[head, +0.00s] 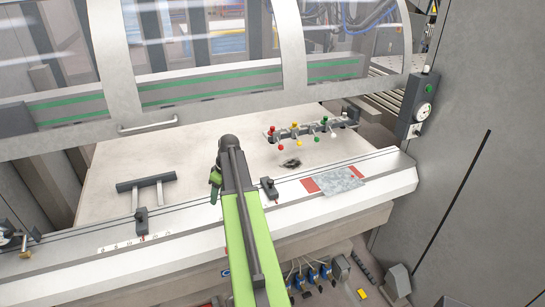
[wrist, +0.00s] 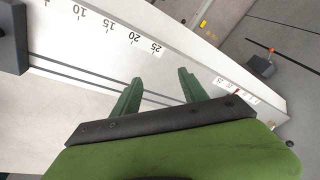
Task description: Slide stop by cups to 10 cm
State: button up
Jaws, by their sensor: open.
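My gripper (head: 215,183) hangs over the front ledge of the machine, between two dark stops. In the wrist view my gripper (wrist: 154,92) has its two green fingers apart with nothing between them. One stop (head: 142,220) stands at the left, above a printed scale (head: 135,242). The other stop (head: 269,188) stands just right of my arm. The wrist view shows a scale (wrist: 120,35) with 10, 15, 20 and 25 readable, upside down. A dark block (wrist: 12,40) sits at its low-number end, cut by the frame edge. I cannot tell which reading either stop marks.
A dark bar on two legs (head: 145,184) stands behind the left stop. Coloured knobs (head: 295,126) line a rack at the back right. A metal sheet (head: 332,183) with red patches lies on the ledge at right. A smaller block (wrist: 262,66) shows in the wrist view.

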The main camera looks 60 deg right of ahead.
jog(key=s+d+r+t+p, duration=0.1)
jog(key=s+d+r+p, duration=0.3)
jog(key=d, duration=0.5)
jog(key=s+d+r+p, duration=0.1)
jog(key=s+d+r, duration=0.4)
jog(key=d, duration=0.3)
jog(key=t+h+p, duration=0.1)
jog(key=p, duration=0.1)
send_near(271, 181)
jog(key=shift+n, duration=0.3)
jog(key=b+x, duration=0.9)
jog(key=b, duration=0.7)
jog(key=shift+d, duration=0.1)
jog(key=shift+r, duration=0.15)
grip_shut()
